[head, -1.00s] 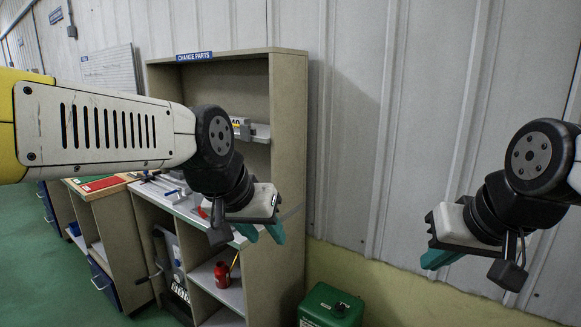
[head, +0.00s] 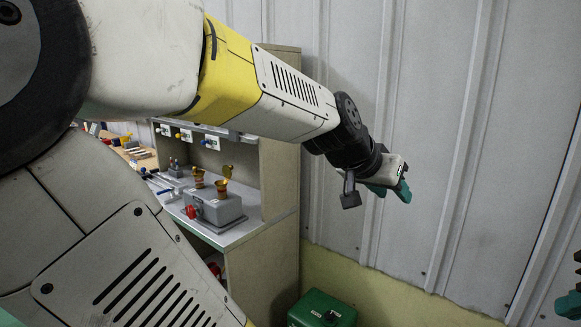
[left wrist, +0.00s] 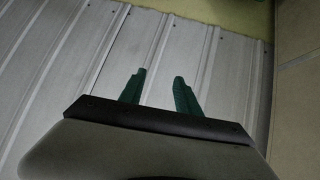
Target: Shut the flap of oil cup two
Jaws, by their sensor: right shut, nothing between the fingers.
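Two small brass oil cups stand on a grey block (head: 215,207) on the cabinet's counter in the head view. The right-hand cup (head: 222,187) has its flap (head: 227,171) raised. The left-hand cup (head: 198,178) is smaller in view, and its flap position is unclear. I cannot read which is number two. My left gripper (head: 392,191) is in the air right of the cabinet, before the wall, well away from the cups. In the left wrist view its green fingers (left wrist: 158,88) are apart with nothing between them. My right gripper (head: 568,303) is shut, partly cut off at the right edge.
The cabinet's side panel (head: 281,187) stands between the cups and my left gripper. Valves with coloured knobs (head: 185,135) line the cabinet's back. A green can (head: 322,308) stands on the floor. The corrugated wall (head: 450,130) is behind my left gripper.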

